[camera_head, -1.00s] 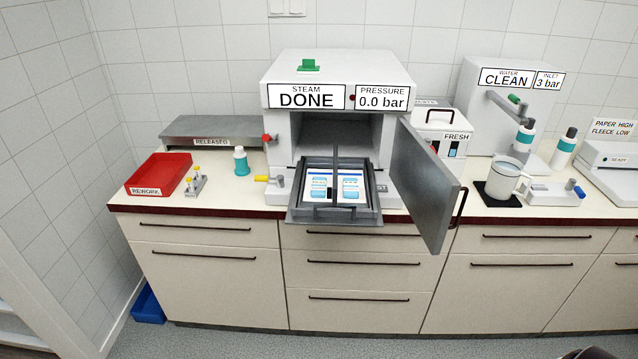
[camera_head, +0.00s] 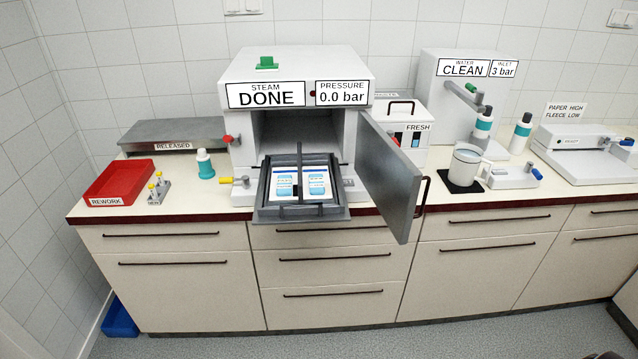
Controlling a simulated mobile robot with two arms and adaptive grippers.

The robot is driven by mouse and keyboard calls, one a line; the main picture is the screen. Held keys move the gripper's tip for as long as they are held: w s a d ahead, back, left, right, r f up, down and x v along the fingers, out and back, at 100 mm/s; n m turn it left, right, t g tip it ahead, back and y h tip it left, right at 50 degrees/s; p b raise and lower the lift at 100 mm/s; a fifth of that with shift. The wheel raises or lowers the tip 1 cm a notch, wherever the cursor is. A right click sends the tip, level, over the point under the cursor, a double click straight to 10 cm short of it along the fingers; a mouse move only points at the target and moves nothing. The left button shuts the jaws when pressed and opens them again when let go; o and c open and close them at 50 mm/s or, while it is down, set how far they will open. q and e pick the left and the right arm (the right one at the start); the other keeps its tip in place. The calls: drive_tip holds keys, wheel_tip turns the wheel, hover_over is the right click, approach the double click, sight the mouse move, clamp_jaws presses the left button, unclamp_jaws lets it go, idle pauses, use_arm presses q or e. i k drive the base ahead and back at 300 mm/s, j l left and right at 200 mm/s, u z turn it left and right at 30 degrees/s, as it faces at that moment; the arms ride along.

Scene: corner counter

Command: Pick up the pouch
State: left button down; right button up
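The pouch (camera_head: 284,183) lies in a grey tray (camera_head: 262,193) that is pulled out of the steam machine (camera_head: 296,70). It is white with blue print, and a similar pouch (camera_head: 317,181) lies to its right, beyond the tray's central bar. I cannot tell which of the two the task means. The machine's door (camera_head: 387,178) stands open to the right, and its signs read DONE and 0.0 bar. Neither of my grippers shows in the head view.
A red REWORK tray (camera_head: 118,180) and a grey RELEASED shelf (camera_head: 172,134) are at the left. A white mug (camera_head: 467,161) stands on a black pad at the right. The open door juts over the counter's front edge. Counter space left of the tray is partly clear.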

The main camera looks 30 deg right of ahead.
sight(284, 185)
drive_tip(key=i+j+z, duration=0.2)
drive_tip(key=z, duration=0.2)
drive_tip(key=i+j+z, duration=0.15)
drive_tip(key=j+z, duration=0.15)
drive_tip(key=z, duration=0.15)
drive_tip(key=i+j+z, duration=0.1)
drive_tip(key=j+z, duration=0.7)
drive_tip(key=i+l, duration=0.05)
drive_tip(key=l, duration=0.05)
